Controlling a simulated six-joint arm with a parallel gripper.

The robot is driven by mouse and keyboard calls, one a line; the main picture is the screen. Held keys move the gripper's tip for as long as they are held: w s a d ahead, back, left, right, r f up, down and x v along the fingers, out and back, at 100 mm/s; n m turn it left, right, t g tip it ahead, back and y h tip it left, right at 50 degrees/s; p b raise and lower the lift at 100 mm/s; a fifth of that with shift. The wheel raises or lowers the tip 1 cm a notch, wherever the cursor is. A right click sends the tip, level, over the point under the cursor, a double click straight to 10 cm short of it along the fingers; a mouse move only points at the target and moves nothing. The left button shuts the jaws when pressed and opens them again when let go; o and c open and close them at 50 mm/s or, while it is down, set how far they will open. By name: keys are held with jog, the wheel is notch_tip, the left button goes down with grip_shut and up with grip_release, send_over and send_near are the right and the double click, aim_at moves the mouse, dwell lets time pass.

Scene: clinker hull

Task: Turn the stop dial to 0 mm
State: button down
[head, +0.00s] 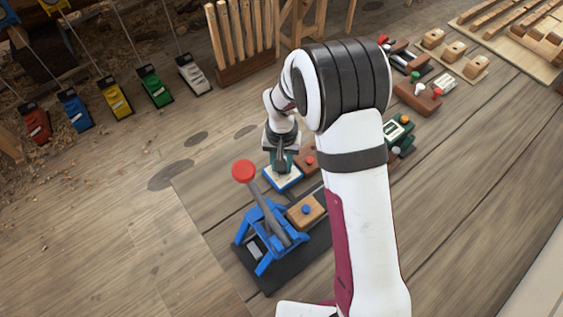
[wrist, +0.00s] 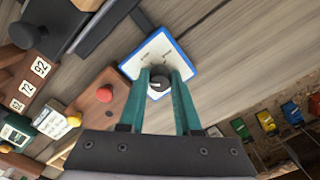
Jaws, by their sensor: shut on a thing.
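The stop dial (wrist: 158,84) is a small dark round knob with a pale mark on its face. It sits on a white plate with a blue border (wrist: 175,48), which also shows in the head view (head: 284,179). My gripper (wrist: 160,76) has teal fingers that come down on both sides of the knob, and it is shut on the dial. In the head view my gripper (head: 281,163) reaches down onto the plate. The marks on the plate are too small to read, so I cannot tell the dial's setting.
A blue lever press (head: 268,236) with a red knob (head: 243,171) stands in front of the plate. A wooden block with a blue button (head: 306,210) and a brown block with a red button (wrist: 104,94) are close by. Coloured clamps (head: 115,98) lie at the back left.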

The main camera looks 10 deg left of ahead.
jog(key=shift+n, duration=1.6)
jog(key=c, duration=0.6)
grip_release()
notch_tip(320, 180, up, 16)
